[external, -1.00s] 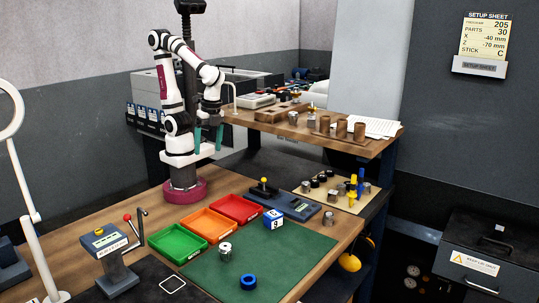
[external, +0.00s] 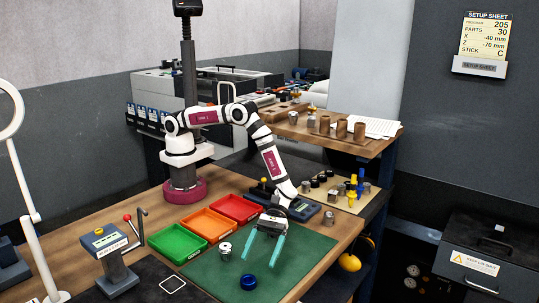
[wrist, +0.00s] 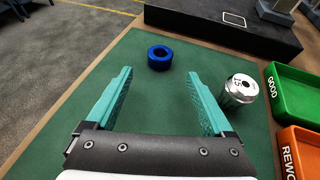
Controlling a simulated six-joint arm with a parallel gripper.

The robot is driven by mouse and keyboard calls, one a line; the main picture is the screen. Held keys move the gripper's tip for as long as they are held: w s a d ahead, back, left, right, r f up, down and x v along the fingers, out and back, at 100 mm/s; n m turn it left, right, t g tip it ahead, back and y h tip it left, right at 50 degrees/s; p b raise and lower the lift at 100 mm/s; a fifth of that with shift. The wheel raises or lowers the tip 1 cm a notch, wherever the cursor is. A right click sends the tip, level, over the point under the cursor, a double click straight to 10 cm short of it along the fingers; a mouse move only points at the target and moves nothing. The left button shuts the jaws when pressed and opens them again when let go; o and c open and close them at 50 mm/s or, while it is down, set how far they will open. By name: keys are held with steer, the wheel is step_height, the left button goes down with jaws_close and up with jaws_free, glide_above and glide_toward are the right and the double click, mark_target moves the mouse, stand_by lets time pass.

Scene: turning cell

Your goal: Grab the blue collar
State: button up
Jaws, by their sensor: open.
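The blue collar (external: 248,282) is a short ring lying on the green mat (external: 300,262), near the mat's front edge. In the wrist view the blue collar (wrist: 160,57) lies ahead of my fingertips, roughly in line with the gap between them, with its hole visible. My gripper (external: 262,262) is open and empty, with teal fingers pointing down over the mat, behind and right of the collar. In the wrist view the two fingers of my gripper (wrist: 160,74) are wide apart, and nothing is between them.
A silver cylinder (wrist: 239,88) stands on the mat right of my fingers in the wrist view. Green (external: 177,243), orange (external: 207,224) and red (external: 238,208) trays line the mat's left side. A dark block (wrist: 225,22) lies beyond the collar.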

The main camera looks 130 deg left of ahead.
mark_target(252, 273)
steer(key=x, duration=0.6)
steer(key=shift+d+r, duration=0.15)
steer(key=shift+d, duration=0.05)
jaws_close()
